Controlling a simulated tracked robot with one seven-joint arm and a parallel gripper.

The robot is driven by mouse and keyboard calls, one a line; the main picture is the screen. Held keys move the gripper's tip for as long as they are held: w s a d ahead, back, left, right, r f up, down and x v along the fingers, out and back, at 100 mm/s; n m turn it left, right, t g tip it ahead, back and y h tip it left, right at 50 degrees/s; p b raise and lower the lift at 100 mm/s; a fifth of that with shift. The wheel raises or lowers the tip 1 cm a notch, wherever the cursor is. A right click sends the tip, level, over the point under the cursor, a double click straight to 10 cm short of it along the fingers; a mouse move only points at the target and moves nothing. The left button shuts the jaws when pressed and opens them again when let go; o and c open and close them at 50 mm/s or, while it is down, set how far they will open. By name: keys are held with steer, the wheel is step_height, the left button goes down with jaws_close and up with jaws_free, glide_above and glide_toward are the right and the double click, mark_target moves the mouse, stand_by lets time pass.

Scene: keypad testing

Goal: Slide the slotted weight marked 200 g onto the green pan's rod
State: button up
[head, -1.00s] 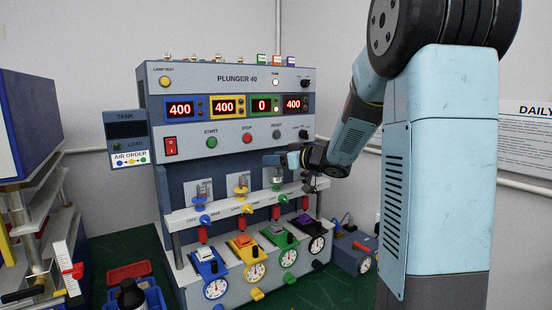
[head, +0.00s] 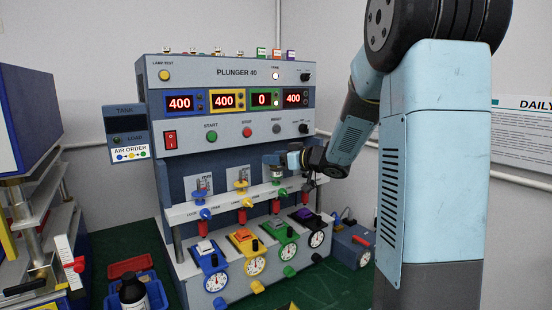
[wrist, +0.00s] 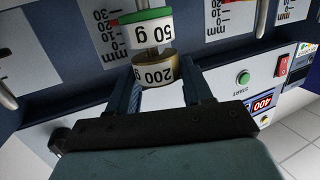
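The 200 g weight (wrist: 155,72), white with a brass-coloured rim, is between my gripper's two fingers (wrist: 158,82) in the wrist view, which is inverted. The fingers are closed against its sides. A 50 g weight (wrist: 147,33) sits on the green pan (wrist: 146,15). A rod shows between the two weights, in line with the 200 g weight; whether it enters that weight's slot is unclear. In the head view my gripper (head: 276,159) is just above the green pan (head: 276,182), with a small weight (head: 277,169) below the fingers.
The yellow pan (head: 240,184) and blue pan (head: 202,198) stand to the left on the same ledge. The front panel (head: 237,131) rises close behind. The displays read 400, 400, 0 and 400. A black bottle (head: 132,292) stands in a blue tray at lower left.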

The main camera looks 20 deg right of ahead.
steer(key=o, duration=0.4)
steer(key=shift+d+f, duration=0.1)
steer(key=v, duration=1.3)
steer(key=shift+s+d, duration=0.1)
steer(key=shift+s, duration=0.2)
steer(key=s+d+r+m+t+h, duration=0.15)
steer(key=s+r+m+h, duration=0.45)
steer(key=h, duration=0.6)
steer(key=s+a+f+g, duration=0.3)
steer(key=s, duration=0.3)
steer(key=s+a+f+m+g+y, duration=0.1)
steer(key=s+a+f+g, duration=0.2)
steer(key=s, duration=0.4)
steer(key=s+a+f+g+y, duration=0.1)
steer(key=s+a+f+g, duration=0.2)
steer(key=s, duration=0.4)
steer(key=shift+a+f, duration=0.25)
steer(key=shift+a, duration=0.25)
